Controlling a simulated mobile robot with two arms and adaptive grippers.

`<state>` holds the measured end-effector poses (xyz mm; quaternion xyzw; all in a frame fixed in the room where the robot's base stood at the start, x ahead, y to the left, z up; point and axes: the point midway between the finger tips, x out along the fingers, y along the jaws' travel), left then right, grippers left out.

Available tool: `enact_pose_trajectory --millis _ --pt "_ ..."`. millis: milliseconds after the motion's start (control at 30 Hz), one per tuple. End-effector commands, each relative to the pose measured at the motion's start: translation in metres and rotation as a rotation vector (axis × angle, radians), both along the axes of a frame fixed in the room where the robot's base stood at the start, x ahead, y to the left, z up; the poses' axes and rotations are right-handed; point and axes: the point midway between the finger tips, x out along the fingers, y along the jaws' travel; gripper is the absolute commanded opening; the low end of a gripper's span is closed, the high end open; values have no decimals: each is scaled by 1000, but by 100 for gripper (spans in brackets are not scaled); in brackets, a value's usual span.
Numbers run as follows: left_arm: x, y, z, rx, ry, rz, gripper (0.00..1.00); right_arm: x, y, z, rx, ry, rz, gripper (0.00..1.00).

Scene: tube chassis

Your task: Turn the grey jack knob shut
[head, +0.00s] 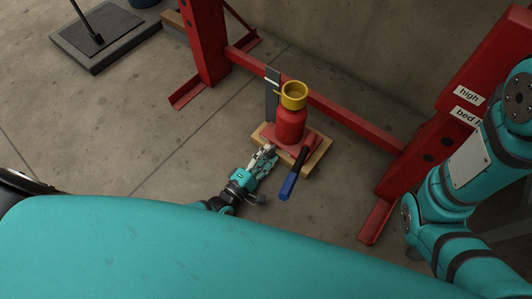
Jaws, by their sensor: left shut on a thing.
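A red bottle jack (290,126) with a yellow collar (294,95) on top stands upright on a wooden board (318,160). Its handle (288,187), with a blue end, slopes down toward me from the right side of the base. My left gripper (269,151) reaches in low at the left front of the jack base. Its fingers are shut on the grey knob, which they hide almost wholly, so I cannot tell how far the knob is turned. My right arm shows at the right edge, but its gripper is out of view.
A red press frame (315,95) stands behind and around the jack, with a post and foot on each side. A dark platform (105,35) lies far left. The concrete floor at left is clear.

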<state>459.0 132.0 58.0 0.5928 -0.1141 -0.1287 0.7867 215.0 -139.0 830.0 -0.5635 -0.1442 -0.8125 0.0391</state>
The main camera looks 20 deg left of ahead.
Motion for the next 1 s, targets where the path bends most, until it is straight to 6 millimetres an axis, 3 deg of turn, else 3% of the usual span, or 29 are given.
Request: enact_pose_trajectory --millis 300,833,867,1000 --pt "1 -1 1 107 -39 -1 0 0 0 5 0 0 0 82" --pt "1 -1 0 126 -46 -1 0 0 0 5 0 0 0 82" --pt "1 -1 0 126 -46 -1 35 0 0 5 0 -1 0 82" --pt "1 -1 0 126 -46 -1 53 0 0 5 0 -1 0 82"
